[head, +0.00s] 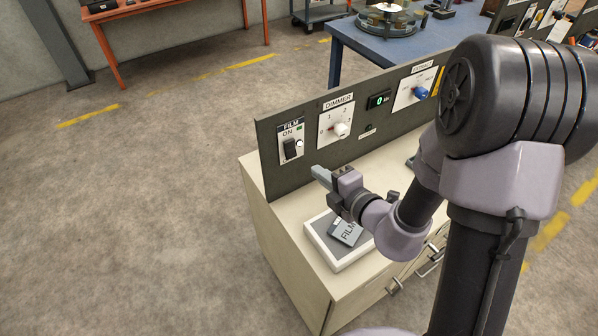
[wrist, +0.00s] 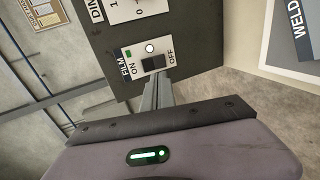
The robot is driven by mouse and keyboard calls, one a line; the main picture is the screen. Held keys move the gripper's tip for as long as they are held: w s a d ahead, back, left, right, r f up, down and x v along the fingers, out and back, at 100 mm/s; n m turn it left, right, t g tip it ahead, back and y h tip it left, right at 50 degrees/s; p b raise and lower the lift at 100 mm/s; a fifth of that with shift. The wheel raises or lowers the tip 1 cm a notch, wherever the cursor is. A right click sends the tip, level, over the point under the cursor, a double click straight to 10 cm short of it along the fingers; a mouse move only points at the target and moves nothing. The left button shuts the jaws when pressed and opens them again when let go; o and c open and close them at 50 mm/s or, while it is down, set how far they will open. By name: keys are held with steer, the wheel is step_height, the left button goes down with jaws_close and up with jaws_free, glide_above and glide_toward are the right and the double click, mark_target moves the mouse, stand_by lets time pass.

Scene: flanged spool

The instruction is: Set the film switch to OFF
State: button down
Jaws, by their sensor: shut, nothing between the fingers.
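The film switch (head: 290,149) is a black rocker on a white plate at the left end of the dark upright panel. ON is printed above it in the head view. A small green patch and a round white lamp sit beside the rocker. In the wrist view the switch (wrist: 153,63) lies between ON at left and OFF at right. I cannot tell for certain which way the rocker is tipped. My gripper (head: 319,173) is shut and empty, in front of the panel and lower than the switch. In the wrist view its fingers (wrist: 158,92) point towards the switch's OFF end; contact cannot be told.
The panel also carries a dimmer knob (head: 341,129), a small green display (head: 379,99) and a blue extract knob (head: 421,93). Open floor lies to the left.

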mark_target(293, 154)
steer(key=b+x, duration=0.2)
steer(key=x, duration=0.8)
steer(key=shift+w+a, duration=0.1)
